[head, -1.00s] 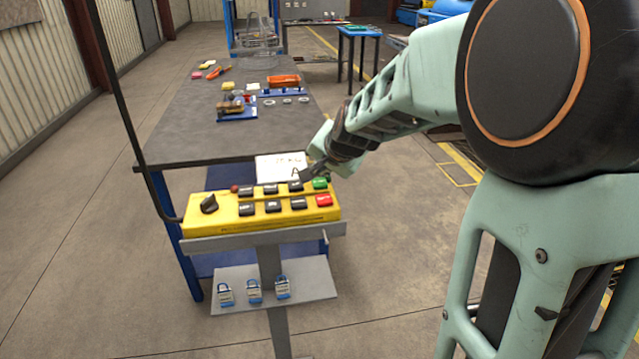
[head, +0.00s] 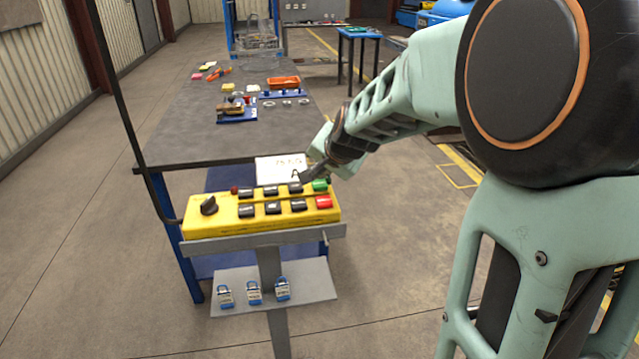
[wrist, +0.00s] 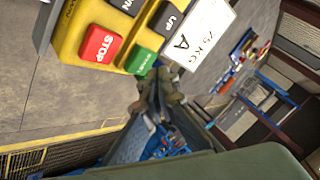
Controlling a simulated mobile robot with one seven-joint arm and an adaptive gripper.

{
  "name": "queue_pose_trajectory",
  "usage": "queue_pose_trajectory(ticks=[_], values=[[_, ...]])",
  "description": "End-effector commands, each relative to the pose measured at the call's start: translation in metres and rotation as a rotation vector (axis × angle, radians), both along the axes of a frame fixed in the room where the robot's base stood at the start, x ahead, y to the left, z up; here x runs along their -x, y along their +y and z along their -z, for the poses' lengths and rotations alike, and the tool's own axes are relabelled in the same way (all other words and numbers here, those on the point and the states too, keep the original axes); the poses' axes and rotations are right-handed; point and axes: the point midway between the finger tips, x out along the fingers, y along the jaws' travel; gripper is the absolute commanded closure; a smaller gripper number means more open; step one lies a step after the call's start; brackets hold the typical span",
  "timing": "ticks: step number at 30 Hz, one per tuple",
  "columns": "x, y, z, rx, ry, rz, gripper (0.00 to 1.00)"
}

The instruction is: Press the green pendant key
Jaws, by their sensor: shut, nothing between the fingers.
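The yellow pendant (head: 225,225) lies on a grey stand, with a black knob at its left and two rows of keys. The green key (head: 320,186) is at the right end of its far row, above the red key. In the wrist view the green key (wrist: 140,61) sits beside the red STOP key (wrist: 100,43). My gripper (head: 306,176) is shut and empty, just above the far right of the pendant. In the wrist view its fingertips (wrist: 160,82) are close by the green key's edge; I cannot tell whether they touch it.
A white card (head: 280,167) stands behind the pendant. Black keys (head: 273,208) fill the rest of the rows. A workbench (head: 190,135) with small parts lies beyond.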

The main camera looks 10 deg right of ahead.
Motion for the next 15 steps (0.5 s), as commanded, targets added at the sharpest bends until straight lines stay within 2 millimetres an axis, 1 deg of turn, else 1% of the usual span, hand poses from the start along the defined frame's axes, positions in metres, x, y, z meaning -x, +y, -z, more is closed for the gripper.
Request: queue_pose_trajectory(ticks=[10, 15], values=[[-0.0001, 0.0001, 0.0092, 0.000, 0.000, 0.000, 1.00], [-0.0001, 0.0001, 0.0083, 0.000, 0.000, 0.000, 1.00]])
